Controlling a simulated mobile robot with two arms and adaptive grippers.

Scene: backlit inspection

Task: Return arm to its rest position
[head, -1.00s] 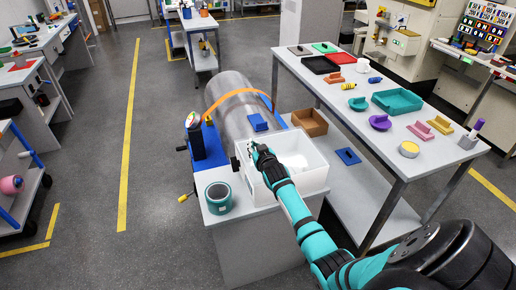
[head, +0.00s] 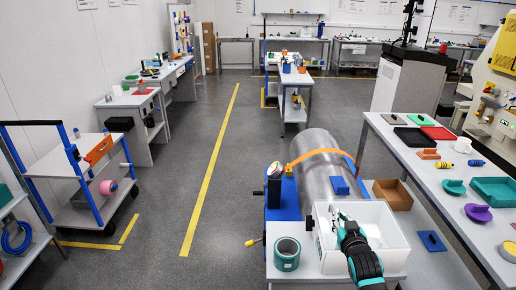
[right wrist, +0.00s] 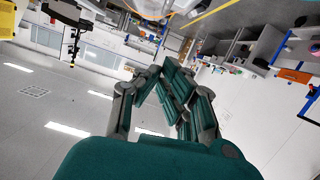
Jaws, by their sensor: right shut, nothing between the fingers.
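My right gripper (head: 338,217) shows in the head view in front of the white bin (head: 392,254), overlapping its left part. Its black and teal wrist comes up from the bottom edge, with the fingers pointing up and away. I cannot tell how high it is above the bin. In the right wrist view the teal and grey fingers (right wrist: 162,72) lean together at their tips, with nothing held between them. My left gripper is in neither view.
A green tape roll (head: 287,254) stands left of the bin. Behind are a large metal cylinder (head: 318,158) with an orange strap and a brown open box (head: 393,195). A table (head: 375,122) with coloured parts stands at right. Open floor (head: 225,200) lies left.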

